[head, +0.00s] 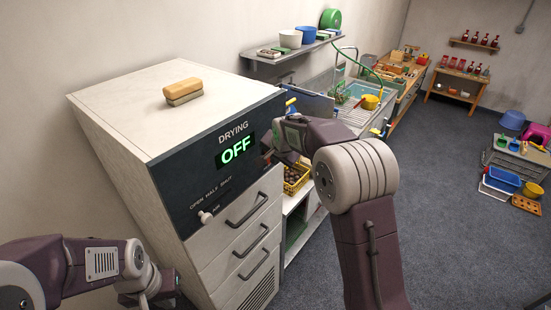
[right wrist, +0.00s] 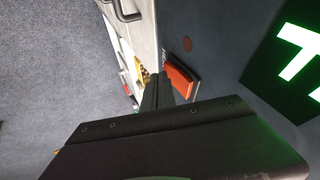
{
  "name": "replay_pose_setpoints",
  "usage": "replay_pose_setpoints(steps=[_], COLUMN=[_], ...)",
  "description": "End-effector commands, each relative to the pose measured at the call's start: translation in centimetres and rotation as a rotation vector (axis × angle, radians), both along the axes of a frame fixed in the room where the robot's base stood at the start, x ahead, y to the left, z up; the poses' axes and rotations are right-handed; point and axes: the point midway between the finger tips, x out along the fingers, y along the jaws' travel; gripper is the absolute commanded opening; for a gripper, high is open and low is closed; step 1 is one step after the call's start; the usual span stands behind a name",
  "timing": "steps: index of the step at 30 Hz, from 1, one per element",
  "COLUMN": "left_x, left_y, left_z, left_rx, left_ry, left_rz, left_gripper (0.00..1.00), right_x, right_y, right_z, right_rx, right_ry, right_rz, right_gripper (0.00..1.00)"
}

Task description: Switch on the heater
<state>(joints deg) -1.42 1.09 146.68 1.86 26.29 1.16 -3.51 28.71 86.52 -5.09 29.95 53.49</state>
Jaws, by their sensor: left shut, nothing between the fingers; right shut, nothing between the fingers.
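The heater is a pale cabinet (head: 150,120) with a dark front panel marked DRYING, and its display (head: 236,149) reads OFF in green. In the right wrist view an orange-red rocker switch (right wrist: 181,83) sits on the dark panel, and part of the lit display (right wrist: 298,55) shows at the right. My right gripper (right wrist: 160,78) is shut and empty, its fingertips close beside the switch; I cannot tell whether they touch it. My left gripper (head: 165,290) is shut and empty, low in front of the cabinet's left side.
A white vent knob (head: 205,216) marked OPEN HALF SHUT sits on the panel above several handled drawers (head: 238,223). A brush-like block (head: 183,92) lies on top. A yellow crate (head: 296,180) stands just right of the cabinet. Open grey floor (head: 455,220) lies further right.

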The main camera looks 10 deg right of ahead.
Motion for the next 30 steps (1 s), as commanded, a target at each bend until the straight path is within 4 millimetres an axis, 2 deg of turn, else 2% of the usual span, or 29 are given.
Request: replay_pose_setpoints(steps=[4,13,22,30], left_x=[0.0,0.0,0.0,0.0], left_y=[0.0,0.0,0.0,0.0], left_z=[-0.8,-0.3,0.9,0.8], left_rx=[0.0,0.0,0.0,0.0], left_ry=[0.0,0.0,0.0,0.0], left_rz=[0.0,0.0,0.0,0.0], left_gripper=[0.0,0.0,0.0,0.0], right_x=[0.6,0.5,0.6,0.6], right_y=[0.5,0.4,0.4,0.5], right_z=[-0.6,0.0,1.5,1.5], right_rx=[0.001,0.001,0.001,0.001], right_ry=[-0.001,-0.001,-0.004,-0.006], right_rz=[0.0,0.0,0.001,0.001], right_gripper=[0.0,0.0,0.0,0.0])
